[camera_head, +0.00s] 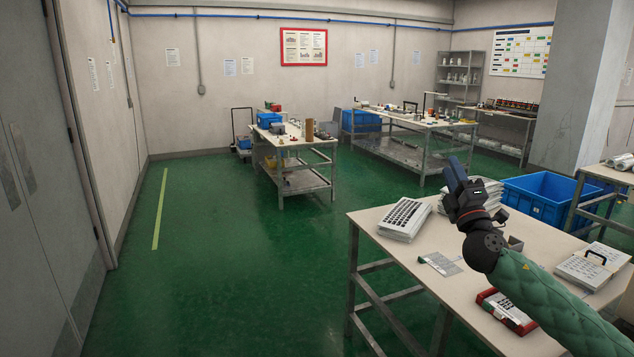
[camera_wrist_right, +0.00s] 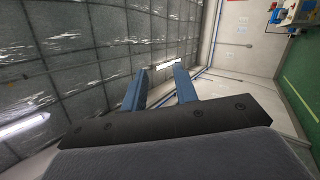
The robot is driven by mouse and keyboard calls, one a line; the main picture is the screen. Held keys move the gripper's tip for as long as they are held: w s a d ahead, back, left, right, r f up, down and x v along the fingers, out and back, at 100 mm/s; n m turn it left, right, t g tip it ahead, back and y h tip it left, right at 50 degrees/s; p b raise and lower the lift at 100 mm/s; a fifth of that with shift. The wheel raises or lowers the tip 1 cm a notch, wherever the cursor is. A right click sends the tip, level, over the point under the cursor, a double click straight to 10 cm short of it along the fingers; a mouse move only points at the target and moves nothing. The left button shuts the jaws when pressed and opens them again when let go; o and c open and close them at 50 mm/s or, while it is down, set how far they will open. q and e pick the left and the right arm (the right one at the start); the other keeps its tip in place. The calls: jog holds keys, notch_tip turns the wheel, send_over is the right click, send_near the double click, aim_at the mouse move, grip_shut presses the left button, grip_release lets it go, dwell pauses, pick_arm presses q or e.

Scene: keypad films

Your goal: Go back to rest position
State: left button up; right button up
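My right gripper (camera_head: 456,172) is raised above the near table (camera_head: 375,222), with its blue fingers pointing up. In the right wrist view its two fingers (camera_wrist_right: 160,86) stand apart with nothing between them, and they point toward the ceiling and walls. My left gripper is not in view. On the table are a stack of white keypads (camera_head: 404,216), a thin grey film sheet (camera_head: 440,263), a red-edged device with keys (camera_head: 506,311) and a white panel stack with a dark handle (camera_head: 585,270). My right arm hides part of the table.
A stack of white sheets (camera_head: 486,193) lies behind my right gripper. A blue crate (camera_head: 545,204) stands beyond the table. Two further worktables (camera_head: 325,142) (camera_head: 440,127) hold parts. The green floor (camera_head: 220,250) at the left is clear.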

jog(key=s+a+f+m+g+h, duration=0.1)
jog(key=s+f+m+g+h, duration=0.3)
jog(key=f, duration=0.6)
jog(key=s+a+f+m+g+h, duration=0.1)
jog(key=s+f+m+g, duration=0.4)
jog(key=f, duration=0.4)
jog(key=s+f+m+g+h, duration=0.35)
jog(key=f+m, duration=0.35)
jog(key=f, duration=0.3)
jog(key=s+a+f+g+y, duration=0.2)
jog(key=s+a+f+g, duration=0.1)
jog(key=s+f, duration=0.6)
jog(key=s+a+f+m+g+y, duration=0.1)
jog(key=s+a+f+g, duration=0.3)
jog(key=s+f, duration=0.6)
jog(key=s+a+f+m+g+y, duration=0.1)
jog(key=s+a+f+g+y, duration=0.2)
jog(key=s, duration=1.5)
jog(key=a+f, duration=0.3)
jog(key=f, duration=0.3)
jog(key=shift+s+a+f, duration=0.2)
jog(key=shift+s+a, duration=0.1)
jog(key=shift+s, duration=0.05)
jog(key=shift+g+y, duration=0.25)
